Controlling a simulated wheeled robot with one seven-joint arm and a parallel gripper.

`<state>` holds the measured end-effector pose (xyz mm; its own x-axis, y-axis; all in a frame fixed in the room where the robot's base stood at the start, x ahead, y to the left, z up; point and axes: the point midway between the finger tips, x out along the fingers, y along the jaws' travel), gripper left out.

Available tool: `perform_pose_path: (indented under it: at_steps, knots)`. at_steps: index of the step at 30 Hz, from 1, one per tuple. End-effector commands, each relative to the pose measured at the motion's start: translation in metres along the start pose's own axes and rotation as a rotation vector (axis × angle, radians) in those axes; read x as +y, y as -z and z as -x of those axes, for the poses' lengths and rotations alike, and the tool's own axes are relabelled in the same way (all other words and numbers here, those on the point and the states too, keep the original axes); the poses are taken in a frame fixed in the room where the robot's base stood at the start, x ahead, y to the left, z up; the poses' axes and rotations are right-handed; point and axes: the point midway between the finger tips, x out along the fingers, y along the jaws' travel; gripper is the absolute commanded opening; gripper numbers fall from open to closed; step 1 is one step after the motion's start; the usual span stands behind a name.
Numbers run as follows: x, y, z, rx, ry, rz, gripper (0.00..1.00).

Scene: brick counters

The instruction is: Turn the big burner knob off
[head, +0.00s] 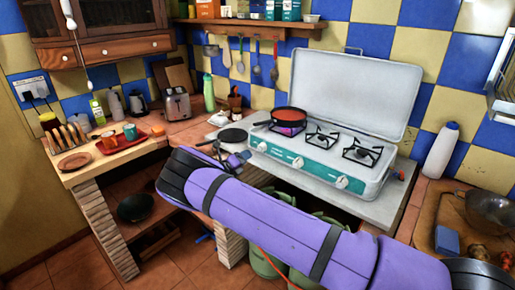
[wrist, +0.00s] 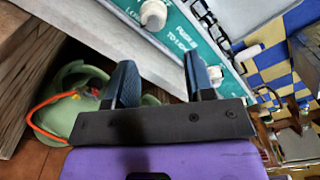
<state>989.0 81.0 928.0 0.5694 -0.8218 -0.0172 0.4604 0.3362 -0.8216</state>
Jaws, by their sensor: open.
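The camping stove (head: 325,150) has a teal front panel with three white knobs: a left knob (head: 262,147), a middle knob (head: 298,162) and a right knob (head: 342,182). I cannot tell from labels which one serves the big burner. A red pan (head: 290,114) sits on the left burner, with blue-purple showing beneath it. My gripper (head: 234,160) is just left of the stove's front left corner, open and empty. In the wrist view my gripper (wrist: 160,80) has its fingers apart below the panel; one knob (wrist: 153,14) is beyond them, another (wrist: 214,75) beside the right finger.
Green gas bottles (head: 268,262) with an orange hose stand beneath the counter. The raised stove lid (head: 355,90) stands behind the burners. A white bottle (head: 440,150) stands to the right.

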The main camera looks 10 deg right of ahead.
Motion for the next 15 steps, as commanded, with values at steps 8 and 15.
perform_pose_path:
  at_steps: [8, 15]
  knots:
    - [0.009, 0.000, -0.008, -0.030, 0.003, 0.036, 0.49]
    - [0.009, -0.001, -0.049, -0.028, 0.004, 0.035, 0.49]
